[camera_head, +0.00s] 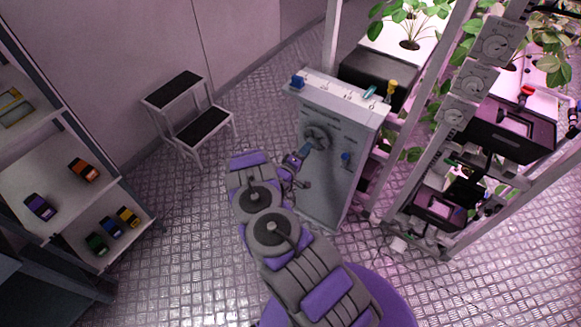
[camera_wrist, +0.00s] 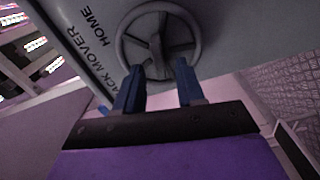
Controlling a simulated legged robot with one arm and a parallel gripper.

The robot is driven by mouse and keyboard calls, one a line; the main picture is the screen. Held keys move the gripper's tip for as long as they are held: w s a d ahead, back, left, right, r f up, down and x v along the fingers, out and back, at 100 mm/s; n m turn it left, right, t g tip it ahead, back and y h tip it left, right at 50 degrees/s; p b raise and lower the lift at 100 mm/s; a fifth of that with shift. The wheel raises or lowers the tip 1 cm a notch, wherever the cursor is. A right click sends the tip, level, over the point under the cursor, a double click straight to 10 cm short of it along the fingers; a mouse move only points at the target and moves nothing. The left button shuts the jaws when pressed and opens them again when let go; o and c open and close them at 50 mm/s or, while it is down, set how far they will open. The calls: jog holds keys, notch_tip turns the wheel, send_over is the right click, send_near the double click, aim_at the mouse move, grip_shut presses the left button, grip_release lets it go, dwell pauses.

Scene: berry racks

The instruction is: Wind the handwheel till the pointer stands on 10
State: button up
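The grey handwheel (camera_head: 317,137) is on the front of a pale cabinet (camera_head: 335,185). In the wrist view the spoked handwheel (camera_wrist: 158,42) is at the top centre, beside the printed words "HOME" and "…ACK MOVER". My gripper (camera_head: 304,151) is at the wheel's lower side in the head view. I cannot make out a pointer or the number 10.
Plant racks (camera_head: 408,185) with dials stand right of the cabinet. A step stool (camera_head: 205,125) stands behind left. A shelf (camera_head: 60,190) with small coloured items is at far left.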

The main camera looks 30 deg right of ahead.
jog(key=v, duration=1.3)
jog(key=shift+p, duration=0.45)
jog(key=shift+s+f, duration=0.1)
